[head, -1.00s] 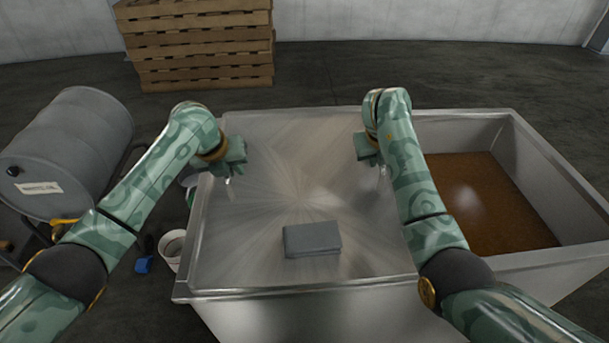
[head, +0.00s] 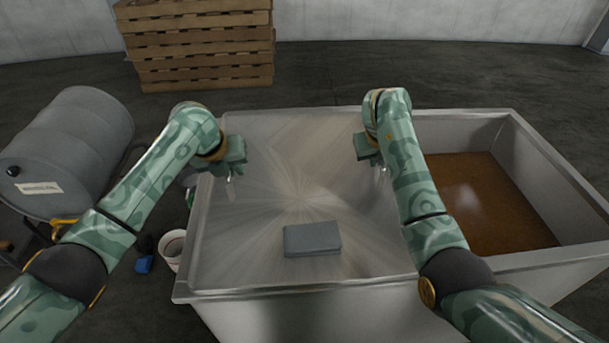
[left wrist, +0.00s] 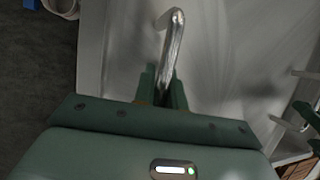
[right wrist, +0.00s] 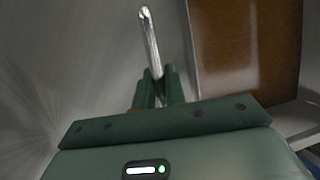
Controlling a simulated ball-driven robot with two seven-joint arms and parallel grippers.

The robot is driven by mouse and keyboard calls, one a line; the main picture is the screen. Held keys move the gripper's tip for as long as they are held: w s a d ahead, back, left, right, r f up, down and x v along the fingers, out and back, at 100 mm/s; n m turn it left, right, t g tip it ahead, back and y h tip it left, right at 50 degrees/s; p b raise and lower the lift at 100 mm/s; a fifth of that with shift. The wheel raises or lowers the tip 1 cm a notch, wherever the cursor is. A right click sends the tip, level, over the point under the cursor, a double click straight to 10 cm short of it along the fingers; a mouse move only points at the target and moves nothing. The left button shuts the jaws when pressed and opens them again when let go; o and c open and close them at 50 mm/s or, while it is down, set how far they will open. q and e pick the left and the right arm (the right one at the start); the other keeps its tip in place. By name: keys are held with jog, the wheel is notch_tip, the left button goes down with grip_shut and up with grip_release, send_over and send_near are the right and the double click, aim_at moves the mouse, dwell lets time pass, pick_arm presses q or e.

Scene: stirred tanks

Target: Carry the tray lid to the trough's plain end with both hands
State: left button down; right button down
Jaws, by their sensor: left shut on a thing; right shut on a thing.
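The tray lid (head: 265,200) is a broad, shiny metal sheet over the left and middle part of the metal trough (head: 550,180). My left gripper (head: 232,176) is at the lid's left side, shut on a metal bar handle (left wrist: 172,50) in the left wrist view. My right gripper (head: 379,164) is at the lid's right side, shut on a similar bar handle (right wrist: 151,40) in the right wrist view. My right arm hides part of the lid's right edge. I cannot tell whether the lid touches the trough rim.
A grey block (head: 312,239) lies on the lid near its front. Brown contents (head: 480,205) show in the trough's open right part. A grey drum (head: 75,150), a white bucket (head: 172,250) and a blue object (head: 144,264) are at left. Pallets (head: 195,45) stand behind.

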pick_arm(q)
jog(key=shift+w+r, duration=0.1)
jog(key=shift+r, duration=0.1)
pick_arm(e)
jog(key=shift+w+r, duration=0.1)
jog(key=shift+r, duration=0.15)
